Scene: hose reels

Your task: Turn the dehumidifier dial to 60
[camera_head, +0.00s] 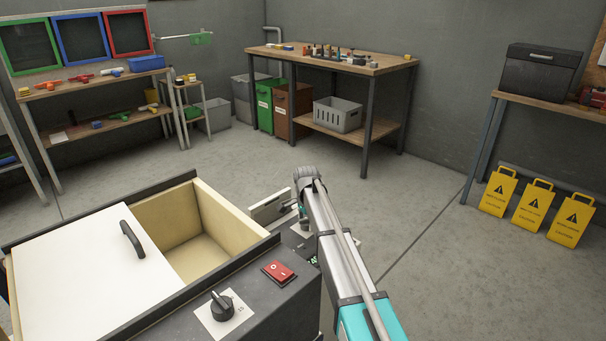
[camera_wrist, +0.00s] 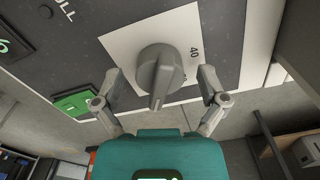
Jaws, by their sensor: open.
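In the wrist view a grey dial (camera_wrist: 158,75) sits on a white square plate (camera_wrist: 125,45) on a dark panel. Its raised grip bar points toward the bottom of the picture. A "40" is printed to its right; another marking below that is mostly hidden by the dial. My gripper (camera_wrist: 161,77) is open, with one finger left of the dial and one right of it. Both fingers look apart from the dial. In the head view my arm reaches over the cabinet's far right end, and the arm hides this dial and most of the gripper.
The wrist view shows a green switch (camera_wrist: 74,103) left of the dial. In the head view, a black dial (camera_head: 222,305) and a red switch (camera_head: 279,272) sit on the near cabinet, beside an open wooden bin (camera_head: 238,210). Yellow signs (camera_head: 533,207) stand at right. The middle floor is clear.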

